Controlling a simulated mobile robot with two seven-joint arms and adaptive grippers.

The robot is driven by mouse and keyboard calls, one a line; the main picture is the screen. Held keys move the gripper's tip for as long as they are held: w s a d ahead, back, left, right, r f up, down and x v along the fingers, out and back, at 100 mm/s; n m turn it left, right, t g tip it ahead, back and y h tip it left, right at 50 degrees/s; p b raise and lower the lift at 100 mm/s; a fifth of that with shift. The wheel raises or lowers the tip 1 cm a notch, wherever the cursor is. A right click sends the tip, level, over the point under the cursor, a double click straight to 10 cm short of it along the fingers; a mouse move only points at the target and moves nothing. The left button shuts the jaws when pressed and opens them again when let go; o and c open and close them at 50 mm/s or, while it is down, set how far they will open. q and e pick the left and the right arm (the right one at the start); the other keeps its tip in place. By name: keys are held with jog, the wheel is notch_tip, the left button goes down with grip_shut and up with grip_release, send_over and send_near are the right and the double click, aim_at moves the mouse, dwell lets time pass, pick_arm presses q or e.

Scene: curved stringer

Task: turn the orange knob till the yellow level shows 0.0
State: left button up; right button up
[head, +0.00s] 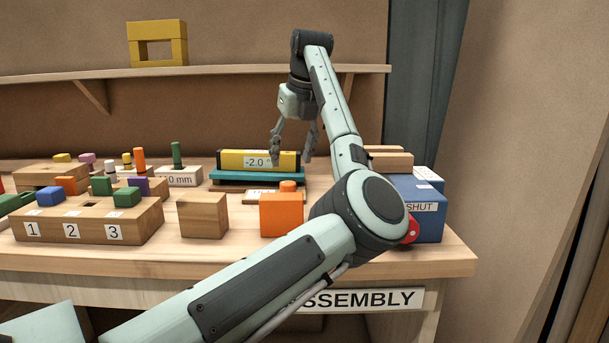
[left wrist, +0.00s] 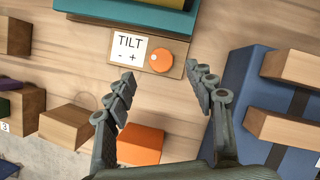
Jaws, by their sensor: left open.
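The orange knob (left wrist: 161,60) is on a small wooden block beside a white TILT label (left wrist: 129,48) marked - and +. In the head view the knob (head: 288,186) shows behind an orange cube. The yellow level (head: 258,160) rests on a teal board (head: 256,176) behind the knob and its display reads -2.0. My left gripper (head: 293,156) is open and empty, pointing down above the bench. In the left wrist view its fingertips (left wrist: 160,79) stand apart, one on each side of the knob in the picture, not touching it. My right gripper is not in view.
An orange cube (head: 281,214) and a wooden cube (head: 204,215) stand at the front. A blue box (head: 418,206) labelled SHUT with wooden blocks stands at the right. A numbered peg block (head: 88,219) and several coloured pegs fill the left. A shelf (head: 200,71) runs behind.

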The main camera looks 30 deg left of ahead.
aim_at(288, 182)
pick_arm(q)
jog(key=x, duration=0.7)
jog(key=shift+d+f, duration=0.1)
jog(key=shift+f, duration=0.15)
jog(key=shift+c, duration=0.3)
jog(key=c, duration=1.1)
